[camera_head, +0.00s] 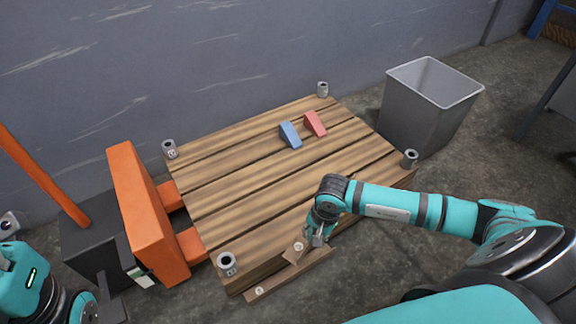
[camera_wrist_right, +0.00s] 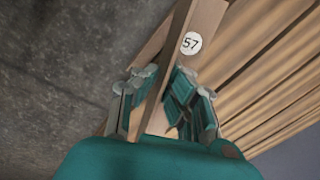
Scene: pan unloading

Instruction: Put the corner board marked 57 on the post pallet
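The post pallet (camera_head: 215,215) is a slatted wooden platform with a grey post at each corner. The corner board marked 57 (camera_wrist_right: 202,22) is a brown angled board; its round white label shows in the right wrist view. In the head view a labelled board (camera_head: 291,256) is under my right gripper (camera_head: 318,238) at the pallet's near edge; its number is too small to read there. In the wrist view my right gripper's fingers (camera_wrist_right: 160,95) are on both sides of the board and appear closed on it. My left gripper (camera_head: 108,300) is at the lower left, its fingers unclear.
Another labelled board (camera_head: 275,285) lies along the pallet's near edge. A blue wedge (camera_head: 290,135) and a red wedge (camera_head: 315,124) sit on the pallet. An orange pallet jack (camera_head: 150,215) stands at the left. A grey bin (camera_head: 425,100) stands at the right, and a wall behind.

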